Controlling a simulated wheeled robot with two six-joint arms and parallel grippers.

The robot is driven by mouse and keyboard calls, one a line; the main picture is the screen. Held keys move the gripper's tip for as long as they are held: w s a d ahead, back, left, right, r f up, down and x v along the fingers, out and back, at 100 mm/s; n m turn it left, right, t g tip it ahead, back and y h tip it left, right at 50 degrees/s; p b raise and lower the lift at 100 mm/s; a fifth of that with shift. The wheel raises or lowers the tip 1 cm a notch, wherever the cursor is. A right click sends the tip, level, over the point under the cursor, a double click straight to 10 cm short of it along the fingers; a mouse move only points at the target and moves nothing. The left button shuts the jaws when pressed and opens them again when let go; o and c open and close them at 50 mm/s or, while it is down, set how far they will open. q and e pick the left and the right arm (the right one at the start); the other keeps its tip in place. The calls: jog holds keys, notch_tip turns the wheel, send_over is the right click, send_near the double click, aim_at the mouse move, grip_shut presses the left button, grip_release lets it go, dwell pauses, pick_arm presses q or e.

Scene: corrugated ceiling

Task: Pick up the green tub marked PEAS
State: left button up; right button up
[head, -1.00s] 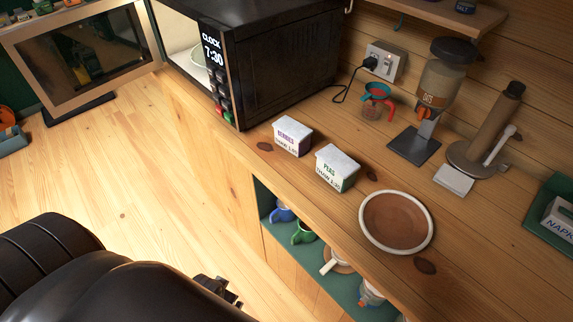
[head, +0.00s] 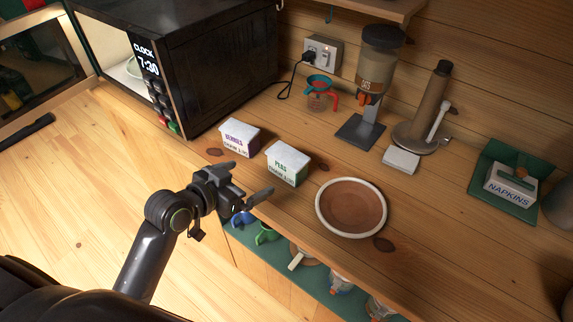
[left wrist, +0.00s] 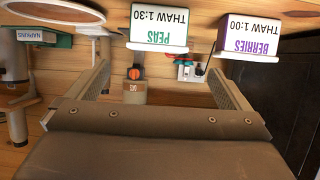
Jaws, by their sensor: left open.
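The tub marked PEAS (head: 288,164) stands on the wooden counter in the head view, with a white lid and a white and green label. It also shows upside down in the left wrist view (left wrist: 158,28), between and beyond the fingers. My left gripper (head: 245,184) is open and empty, just in front of the counter edge, to the lower left of the PEAS tub and apart from it. Its two fingers show in the left wrist view (left wrist: 158,92). The tub marked BERRIES (head: 240,138), with purple lettering, stands to the left of the PEAS tub. My right gripper is not in view.
A black microwave (head: 190,65) with its door open stands at the left. A brown plate with a pale rim (head: 381,226) lies right of the PEAS tub. A red and teal jug (head: 319,97) and a dispenser (head: 374,80) stand behind. Mugs (head: 265,234) sit on the shelf below.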

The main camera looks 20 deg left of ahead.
aim_at(283, 160)
pick_arm(q)
jog(key=x, duration=0.4)
jog(key=p+x, duration=0.1)
jog(key=x, duration=0.3)
jog(key=r+p+x, duration=0.1)
jog(key=x, duration=0.3)
jog(key=shift+w+d, duration=0.15)
jog(key=shift+w, duration=0.25)
jog(key=shift+w+d+f+p, duration=0.2)
jog(key=shift+w+d+p, duration=0.1)
jog(key=shift+w+p, duration=0.3)
jog(key=x, duration=0.3)
jog(key=shift+s+p, duration=0.1)
jog(key=shift+p, duration=0.25)
jog(key=shift+w+d+f, duration=0.2)
jog(key=shift+w+f, duration=0.05)
jog(key=shift+w, duration=0.2)
jog(key=c, duration=0.7)
